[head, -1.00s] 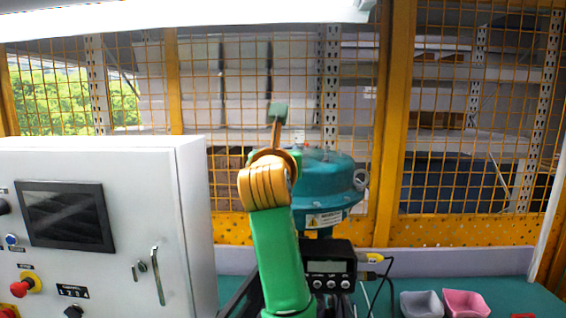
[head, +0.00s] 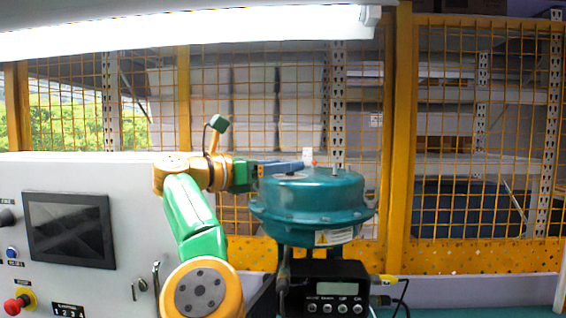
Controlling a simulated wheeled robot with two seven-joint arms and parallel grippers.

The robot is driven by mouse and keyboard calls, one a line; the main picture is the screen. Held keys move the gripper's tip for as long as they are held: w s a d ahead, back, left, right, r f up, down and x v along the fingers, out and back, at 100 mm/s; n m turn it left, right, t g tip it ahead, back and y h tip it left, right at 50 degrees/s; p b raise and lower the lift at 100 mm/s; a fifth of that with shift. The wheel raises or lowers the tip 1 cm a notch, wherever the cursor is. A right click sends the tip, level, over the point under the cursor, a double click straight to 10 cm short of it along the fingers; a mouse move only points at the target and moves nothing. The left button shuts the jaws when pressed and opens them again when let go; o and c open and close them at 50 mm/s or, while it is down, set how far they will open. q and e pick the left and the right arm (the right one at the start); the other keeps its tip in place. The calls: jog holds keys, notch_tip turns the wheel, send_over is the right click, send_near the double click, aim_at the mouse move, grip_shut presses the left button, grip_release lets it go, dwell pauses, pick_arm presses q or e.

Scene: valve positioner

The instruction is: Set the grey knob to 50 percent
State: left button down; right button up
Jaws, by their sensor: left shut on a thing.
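The teal valve actuator (head: 314,208) stands right of the cabinet. My left gripper (head: 300,166), with blue-grey fingers, reaches in from the left over its domed top. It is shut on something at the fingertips. A small pale grey-white knob-like piece (head: 308,156) stands up there, with a little red at its foot. I cannot read a scale or setting on it, and the fingers partly hide the grip. The black positioner box (head: 335,290) sits below the actuator. It has a display and a row of round pale buttons. My right gripper is not in view.
A light grey control cabinet (head: 130,230) with a dark screen (head: 68,230) and a red emergency button (head: 18,302) fills the left. Yellow mesh fencing (head: 402,150) stands behind. Cables (head: 392,290) leave the positioner at right. The space right of the actuator is clear.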

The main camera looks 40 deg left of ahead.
pick_arm(q)
jog(key=shift+m+g+h+p, duration=0.35)
jog(key=shift+m+h, duration=0.15)
jog(key=shift+h, duration=0.2)
jog(key=shift+w+f, duration=0.1)
jog(key=c, duration=0.6)
grip_release()
jog(key=o, duration=0.4)
jog(key=shift+w, duration=0.1)
jog(key=shift+c, duration=0.2)
jog(key=shift+s+a+f+b, duration=0.1)
jog(key=shift+s+a+b, duration=0.05)
jog(key=shift+s+b, duration=0.15)
jog(key=b+v, duration=0.2)
jog(key=v, duration=0.4)
jog(key=shift+s+b, duration=0.2)
jog(key=shift+b, duration=0.2)
